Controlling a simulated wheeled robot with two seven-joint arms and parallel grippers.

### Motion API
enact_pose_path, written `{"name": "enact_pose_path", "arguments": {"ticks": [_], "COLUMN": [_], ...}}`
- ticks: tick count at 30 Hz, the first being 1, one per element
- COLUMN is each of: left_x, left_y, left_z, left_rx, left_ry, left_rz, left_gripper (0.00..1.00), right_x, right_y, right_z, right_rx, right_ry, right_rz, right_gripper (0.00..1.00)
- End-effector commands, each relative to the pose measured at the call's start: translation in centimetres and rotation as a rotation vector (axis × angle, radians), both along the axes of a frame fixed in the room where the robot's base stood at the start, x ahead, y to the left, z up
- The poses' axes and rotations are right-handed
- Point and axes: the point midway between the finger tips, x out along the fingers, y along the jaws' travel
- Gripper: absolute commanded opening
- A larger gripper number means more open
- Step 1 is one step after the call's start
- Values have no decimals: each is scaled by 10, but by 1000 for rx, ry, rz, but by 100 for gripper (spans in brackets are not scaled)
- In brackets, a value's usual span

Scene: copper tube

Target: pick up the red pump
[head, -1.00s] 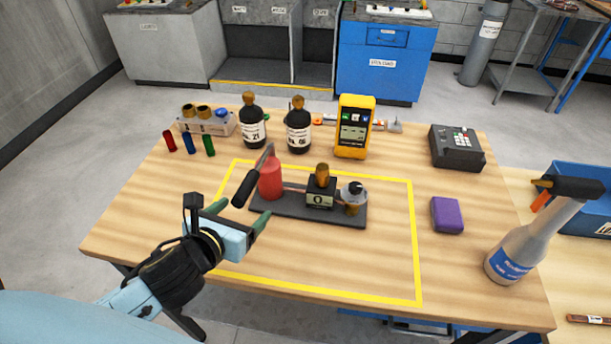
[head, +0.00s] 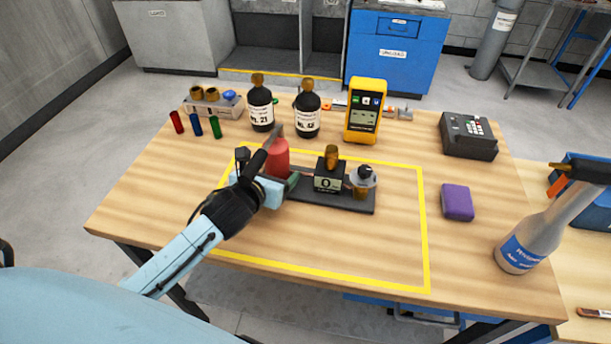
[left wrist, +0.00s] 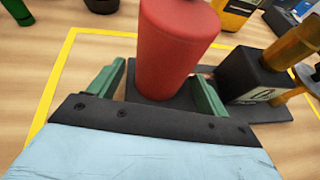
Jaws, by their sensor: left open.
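The red pump (head: 277,157) is a red cylinder with a black handle, standing upright at the left end of a dark base plate (head: 350,202). In the left wrist view the red pump (left wrist: 176,45) stands between the two green fingers of my left gripper (left wrist: 160,92). A gap shows at the fingers, so the gripper is open around the pump and not closed on it. In the head view my left gripper (head: 270,183) is low at the pump's near left side and hides its lower part. My right gripper is not in view.
On the same plate stand a black gauge block (head: 329,180) and a small round fitting (head: 362,182). Two dark bottles (head: 307,115) and a yellow meter (head: 365,115) stand behind. A purple block (head: 457,202) lies to the right. The table's front left is clear.

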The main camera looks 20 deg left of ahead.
Motion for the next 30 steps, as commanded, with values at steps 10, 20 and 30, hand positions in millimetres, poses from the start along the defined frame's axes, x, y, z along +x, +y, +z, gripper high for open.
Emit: {"name": "enact_pose_path", "arguments": {"ticks": [10,20,30], "left_x": [3,3,5], "left_y": [0,0,-1], "left_z": [-1,-1,6], "left_rx": [-1,0,-8], "left_ry": [1,1,-19], "left_rz": [-1,-1,-3], "left_gripper": [67,24,0], "right_x": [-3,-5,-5], "right_y": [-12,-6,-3], "right_z": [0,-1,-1], "right_rx": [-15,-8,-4], "right_ry": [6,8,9], "right_rz": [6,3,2], "right_gripper": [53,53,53]}}
